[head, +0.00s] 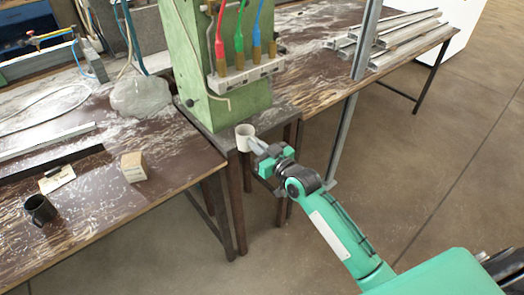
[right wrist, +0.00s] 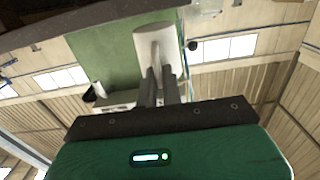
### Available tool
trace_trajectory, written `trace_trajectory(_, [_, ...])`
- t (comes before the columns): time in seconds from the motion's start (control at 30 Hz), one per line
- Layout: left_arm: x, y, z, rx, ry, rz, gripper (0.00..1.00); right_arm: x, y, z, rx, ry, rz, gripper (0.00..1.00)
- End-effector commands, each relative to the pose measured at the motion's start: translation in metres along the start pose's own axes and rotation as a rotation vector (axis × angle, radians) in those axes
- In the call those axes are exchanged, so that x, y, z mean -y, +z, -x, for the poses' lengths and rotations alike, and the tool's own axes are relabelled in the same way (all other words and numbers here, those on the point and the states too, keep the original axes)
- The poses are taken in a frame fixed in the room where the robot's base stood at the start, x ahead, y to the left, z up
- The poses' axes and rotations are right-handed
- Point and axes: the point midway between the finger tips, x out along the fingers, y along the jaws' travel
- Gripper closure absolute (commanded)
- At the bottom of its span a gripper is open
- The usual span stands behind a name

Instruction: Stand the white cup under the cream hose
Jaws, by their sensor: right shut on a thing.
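The white cup (head: 244,131) is at the near edge of the dark stand top (head: 273,122), in front of the green column. I cannot tell whether its base touches the stand. My right gripper (head: 254,143) is shut on the cup from the near right side. In the right wrist view the cup (right wrist: 153,36) sits at the tips of the gripper fingers (right wrist: 158,80). A thin cream hose (head: 214,97) hangs at the column's left, below the grey rail, up and left of the cup. My left gripper is not in view.
Red (head: 220,42), green (head: 239,42) and blue (head: 257,20) hoses with brass ends hang along the grey rail (head: 243,76) on the green column (head: 200,85). A dark mug (head: 40,210) and a small box (head: 133,167) stand on the left bench. A metal post (head: 347,130) rises at right.

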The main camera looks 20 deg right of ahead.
Motion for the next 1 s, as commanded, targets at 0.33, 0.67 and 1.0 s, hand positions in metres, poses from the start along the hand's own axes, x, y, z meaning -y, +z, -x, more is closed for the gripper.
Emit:
trace_trajectory(0.33, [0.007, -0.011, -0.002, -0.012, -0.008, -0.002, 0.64, 0.000, 0.001, -0.029, -0.002, 0.000, 0.001, 1.00])
trace_trajectory(0.67, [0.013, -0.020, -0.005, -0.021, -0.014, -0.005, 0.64, 0.000, 0.003, -0.055, -0.002, -0.001, 0.001, 1.00])
trace_trajectory(1.0, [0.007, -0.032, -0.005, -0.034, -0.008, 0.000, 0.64, 0.001, 0.004, -0.073, -0.001, -0.001, 0.000, 1.00])
